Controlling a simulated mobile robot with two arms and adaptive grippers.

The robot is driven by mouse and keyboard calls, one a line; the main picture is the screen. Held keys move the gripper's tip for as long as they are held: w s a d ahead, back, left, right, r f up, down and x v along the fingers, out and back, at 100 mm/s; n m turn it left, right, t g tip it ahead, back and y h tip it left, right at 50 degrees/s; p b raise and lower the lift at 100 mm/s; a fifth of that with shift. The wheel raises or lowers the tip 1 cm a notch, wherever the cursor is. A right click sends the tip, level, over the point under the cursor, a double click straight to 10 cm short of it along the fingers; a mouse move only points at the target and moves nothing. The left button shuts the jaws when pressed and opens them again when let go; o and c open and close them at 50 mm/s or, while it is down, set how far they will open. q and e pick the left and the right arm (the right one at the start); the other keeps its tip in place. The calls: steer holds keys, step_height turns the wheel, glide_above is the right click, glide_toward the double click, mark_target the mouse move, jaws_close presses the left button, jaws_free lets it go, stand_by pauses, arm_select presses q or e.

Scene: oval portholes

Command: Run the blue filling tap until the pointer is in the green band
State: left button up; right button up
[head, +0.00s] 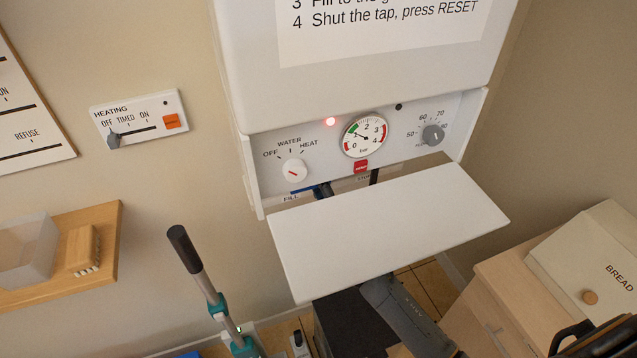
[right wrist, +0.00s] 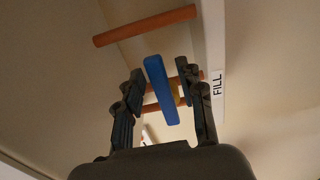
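The blue filling tap (right wrist: 160,90) is a bar-shaped handle under the boiler, in the right wrist view. My right gripper (right wrist: 161,92) is open, with one finger on each side of the tap and visible gaps to it. My left gripper is not in view.
The white flap (head: 390,232) juts out below the panel. Orange-brown pipes (right wrist: 145,25) run near the tap. A red lamp (head: 330,121) is lit, and a red button (head: 361,167) sits below the gauge. A cabinet with a bread bin (head: 595,260) stands at the right.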

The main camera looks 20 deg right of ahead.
steer(key=s, duration=0.7)
steer(key=shift+s+d, duration=0.15)
steer(key=shift+s, duration=0.1)
stand_by(0.4)
